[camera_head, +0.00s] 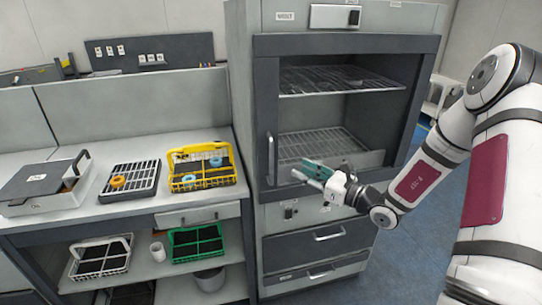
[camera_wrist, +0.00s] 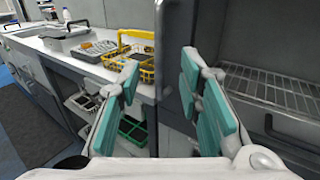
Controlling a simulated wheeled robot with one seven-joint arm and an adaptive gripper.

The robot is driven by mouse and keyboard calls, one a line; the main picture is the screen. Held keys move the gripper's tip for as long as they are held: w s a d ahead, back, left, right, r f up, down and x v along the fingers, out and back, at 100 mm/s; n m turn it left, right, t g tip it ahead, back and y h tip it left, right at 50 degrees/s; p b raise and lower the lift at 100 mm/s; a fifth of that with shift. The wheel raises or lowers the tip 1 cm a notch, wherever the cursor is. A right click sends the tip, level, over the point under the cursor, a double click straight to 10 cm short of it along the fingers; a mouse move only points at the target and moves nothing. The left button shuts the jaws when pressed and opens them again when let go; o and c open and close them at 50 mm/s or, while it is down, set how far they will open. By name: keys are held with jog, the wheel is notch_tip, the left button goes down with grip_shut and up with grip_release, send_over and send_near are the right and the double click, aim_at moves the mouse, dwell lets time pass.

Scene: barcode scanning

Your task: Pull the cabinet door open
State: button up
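The grey cabinet (camera_head: 240,110) stands in the middle of the head view. Its dark-framed front (camera_head: 345,44) surrounds a large opening or window with wire racks behind it; I cannot tell whether glass covers it. A vertical bar handle (camera_head: 270,158) is on the left side of this frame, and the door looks closed. My gripper (camera_head: 308,173) is in front of the lower part of the opening, right of the handle and apart from it in the picture. In the wrist view, its teal-padded fingers (camera_wrist: 160,75) are spread with nothing between them. I cannot make out the handle clearly there.
Left of the cabinet is a workbench (camera_head: 90,213) with a yellow basket (camera_head: 203,181), a black rack (camera_head: 130,181) and a grey box (camera_head: 40,190). A green crate (camera_head: 196,243) sits on the shelf below. Drawers (camera_head: 318,246) are under the opening. Blue floor (camera_head: 410,235) is clear at right.

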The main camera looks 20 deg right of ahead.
aim_at(273, 157)
jog(key=x, duration=1.3)
jog(key=shift+s+a+r, duration=0.1)
jog(key=shift+s, duration=0.05)
grip_shut()
